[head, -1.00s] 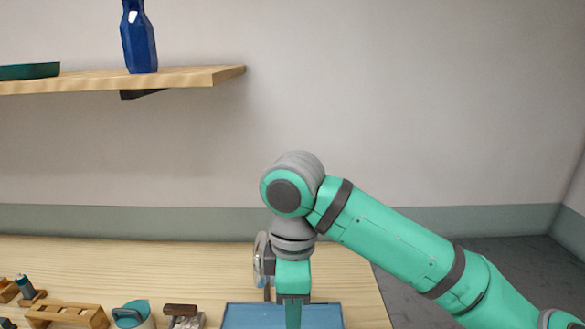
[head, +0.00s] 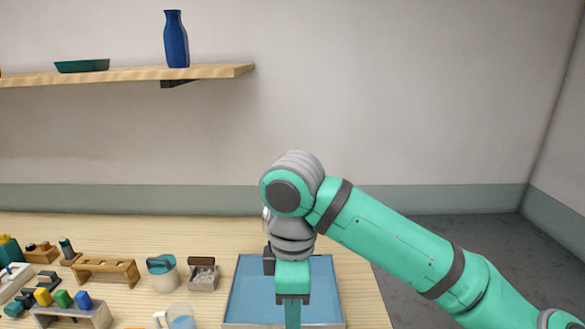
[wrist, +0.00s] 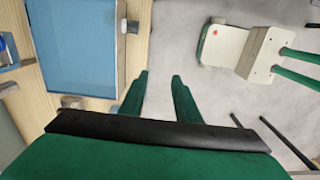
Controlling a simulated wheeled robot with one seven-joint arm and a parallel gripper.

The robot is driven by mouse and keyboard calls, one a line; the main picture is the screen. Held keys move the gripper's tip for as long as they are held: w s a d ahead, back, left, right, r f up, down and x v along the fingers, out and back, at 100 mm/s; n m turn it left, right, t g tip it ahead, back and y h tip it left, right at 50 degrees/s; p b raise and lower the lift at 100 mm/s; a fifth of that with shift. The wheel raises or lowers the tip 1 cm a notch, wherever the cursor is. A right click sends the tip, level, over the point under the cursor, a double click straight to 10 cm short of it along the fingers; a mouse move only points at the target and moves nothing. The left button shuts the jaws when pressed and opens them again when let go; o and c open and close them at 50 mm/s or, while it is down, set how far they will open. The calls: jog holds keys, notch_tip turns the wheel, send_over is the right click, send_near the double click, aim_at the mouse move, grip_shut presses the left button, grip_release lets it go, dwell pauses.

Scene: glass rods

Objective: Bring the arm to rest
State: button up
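My gripper (wrist: 158,97) shows in the wrist view with two green fingers apart and nothing between them, above the grey floor beside the table edge. In the head view my teal arm (head: 400,240) reaches in from the lower right and bends down at the wrist, in front of the blue tray (head: 247,290). There the gripper (head: 293,310) is seen from behind, and its fingertips are not clear. The tray also shows at the upper left of the wrist view (wrist: 72,45).
The wooden table (head: 365,300) holds several items left of the tray: a wooden rack (head: 105,270), a teal-lidded jar (head: 164,275), a small box (head: 203,275) and a clear mug (head: 180,318). A shelf (head: 215,72) carries a blue vase (head: 176,40) and a green dish (head: 82,66).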

jog(key=w+a+f+m+t+y, duration=0.1)
jog(key=w+a+m+t+y, duration=0.15)
jog(key=a+y, duration=0.4)
jog(key=w+a+f+m+t+y, duration=0.1)
jog(key=w+a+f+t+y, duration=0.15)
jog(key=a, duration=0.65)
jog(key=w+a+m+t+y, duration=0.1)
jog(key=w+a+m+y, duration=0.15)
jog(key=a+y, duration=0.35)
notch_tip(320, 180, down, 6)
jog(key=w+d+m+t+h, duration=0.1)
jog(key=w+m+t, duration=0.1)
jog(key=m+t, duration=0.5)
jog(key=s+d+f+m+t+h, duration=0.2)
jog(key=s+d+f+m+h, duration=0.3)
jog(key=f, duration=0.4)
jog(key=s+d+f+m+t+h, duration=0.25)
jog(key=s+d+f+h, duration=0.25)
jog(key=s+f, duration=0.3)
jog(key=s+d+f+n+g+h, duration=0.1)
jog(key=s+d, duration=0.4)
jog(key=s, duration=0.7)
jog(key=s+d+f+n+g+h, duration=0.1)
jog(key=s+d+f+h, duration=0.2)
jog(key=s, duration=1)
jog(key=shift+d+f+n, duration=0.35)
jog(key=shift+d+f, duration=0.05)
jog(key=shift+d, duration=0.75)
